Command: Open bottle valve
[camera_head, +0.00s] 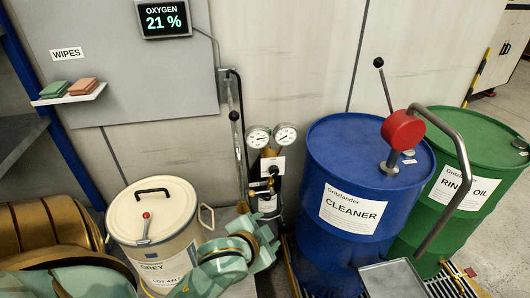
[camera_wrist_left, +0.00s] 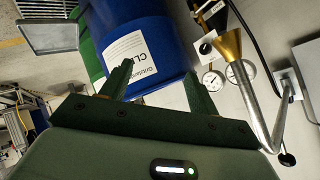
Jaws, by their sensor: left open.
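My left gripper (camera_head: 262,237) is low in front of the bottle, apart from the gauges. In the left wrist view its two fingers (camera_wrist_left: 158,82) are spread with nothing between them. The gauges (camera_wrist_left: 226,76) show there beyond the right finger. My right gripper is not in view.
A blue CLEANER drum (camera_head: 335,185) with a red pump (camera_head: 403,130) and bent pipe stands right of the bottle. A green drum (camera_head: 470,170) is behind it. A cream bin (camera_head: 150,215) stands left.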

